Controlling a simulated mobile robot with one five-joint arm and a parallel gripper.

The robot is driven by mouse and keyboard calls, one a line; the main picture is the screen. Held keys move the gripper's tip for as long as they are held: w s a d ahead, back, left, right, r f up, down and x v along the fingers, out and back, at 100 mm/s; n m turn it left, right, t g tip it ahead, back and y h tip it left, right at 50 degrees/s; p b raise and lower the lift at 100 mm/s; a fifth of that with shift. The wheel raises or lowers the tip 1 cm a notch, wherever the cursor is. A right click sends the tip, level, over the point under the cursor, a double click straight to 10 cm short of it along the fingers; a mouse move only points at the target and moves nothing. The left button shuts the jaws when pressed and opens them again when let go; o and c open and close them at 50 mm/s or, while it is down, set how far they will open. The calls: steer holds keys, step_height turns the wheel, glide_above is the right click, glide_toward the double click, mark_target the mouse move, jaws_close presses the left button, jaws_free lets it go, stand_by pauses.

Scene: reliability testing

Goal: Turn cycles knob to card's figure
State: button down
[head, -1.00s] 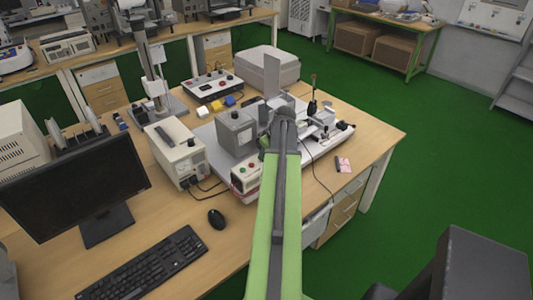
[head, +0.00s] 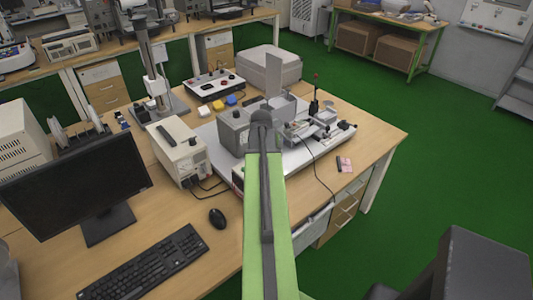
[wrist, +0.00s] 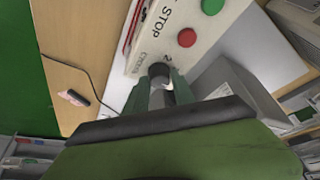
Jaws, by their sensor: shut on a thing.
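In the wrist view the cycles knob (wrist: 158,70) is a dark round knob on the white control box (wrist: 150,45), beside the partly readable word "CYCLES". My gripper (wrist: 161,80) has its two green fingers closed on either side of the knob. The dial marks around the knob are mostly hidden by the fingers, and I cannot read the setting. In the head view my arm covers the gripper, the knob and most of the control box. A small pink card (head: 345,164) lies near the table's right edge with a dark object beside it; its figure is too small to read.
A red button (wrist: 187,38) by the word "STOP" and a green button (wrist: 212,5) sit on the same panel, close to the knob. A grey box (head: 234,130) and a white power unit (head: 178,152) stand to the left. A cable (head: 318,170) runs across the table on the right.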

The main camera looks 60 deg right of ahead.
steer(key=m+g, duration=0.1)
steer(key=m, duration=0.3)
steer(key=shift+w+m+g, duration=0.1)
steer(key=shift+m+g, duration=0.2)
steer(key=shift+g, duration=0.1)
steer(key=m+g, duration=0.1)
steer(key=m, duration=0.3)
steer(key=shift+w+d+m+g, duration=0.1)
steer(key=shift+w+m+g, duration=0.05)
steer(key=shift+m+g, duration=0.2)
steer(key=m+g, duration=0.1)
steer(key=m, duration=0.1)
steer(key=m+y, duration=0.1)
steer(key=m, duration=0.1)
steer(key=shift+g, duration=0.35)
steer(key=shift+d+m+g+y, duration=0.1)
steer(key=shift+m+g+y, duration=0.35)
steer(key=shift+m, duration=1.6)
steer(key=c, duration=1.1)
jaws_free()
steer(key=shift+w, duration=0.1)
